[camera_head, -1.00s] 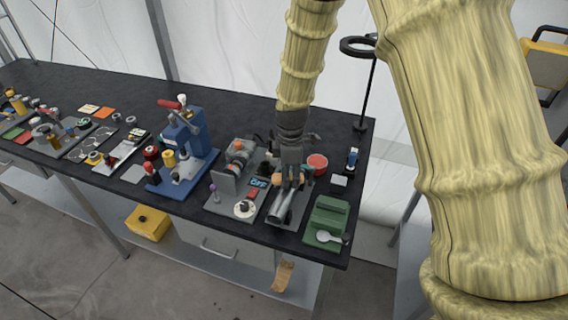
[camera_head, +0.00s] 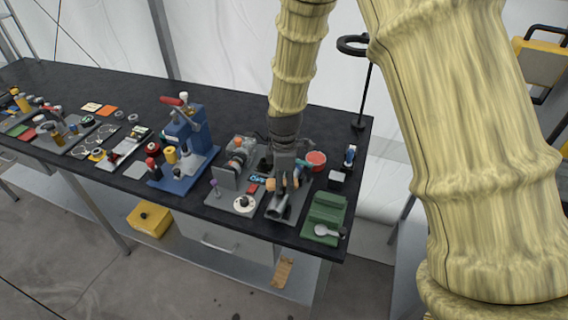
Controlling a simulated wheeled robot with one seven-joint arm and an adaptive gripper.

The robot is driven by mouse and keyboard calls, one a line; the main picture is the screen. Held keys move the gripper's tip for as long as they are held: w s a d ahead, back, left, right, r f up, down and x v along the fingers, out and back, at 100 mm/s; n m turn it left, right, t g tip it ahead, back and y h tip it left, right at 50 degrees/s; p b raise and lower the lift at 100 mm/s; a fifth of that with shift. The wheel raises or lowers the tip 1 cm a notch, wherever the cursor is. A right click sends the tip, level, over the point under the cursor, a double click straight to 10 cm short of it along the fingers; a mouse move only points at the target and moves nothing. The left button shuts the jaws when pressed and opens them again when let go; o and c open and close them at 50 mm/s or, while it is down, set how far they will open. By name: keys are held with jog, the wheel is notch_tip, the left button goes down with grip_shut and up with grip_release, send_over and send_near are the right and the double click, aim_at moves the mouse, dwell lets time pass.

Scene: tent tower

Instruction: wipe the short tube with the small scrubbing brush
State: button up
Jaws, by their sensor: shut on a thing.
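My gripper (camera_head: 284,181) points down over a grey tray (camera_head: 271,217) near the front right of the dark table. It is shut on what appears to be the small scrubbing brush (camera_head: 270,184), whose tan parts show at the jaws. The short grey tube (camera_head: 280,207) lies on the tray just below and in front of the jaws. The jaws hide its rear part. I cannot tell whether the brush touches the tube.
A green holder (camera_head: 325,212) with a pale spoon (camera_head: 324,231) stands to the right. A red round container (camera_head: 316,158) is behind. A grey fixture (camera_head: 228,176) and a blue press (camera_head: 187,140) stand left.

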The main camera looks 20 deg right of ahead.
jog(key=shift+s+a+r, duration=0.1)
jog(key=shift+s+a, duration=0.15)
jog(key=shift+s, duration=0.1)
notch_tip(320, 180, up, 3)
jog(key=shift+w+p, duration=0.15)
jog(key=shift+p, duration=0.7)
jog(key=shift+r+p, duration=1.95)
jog(key=shift+r, duration=0.6)
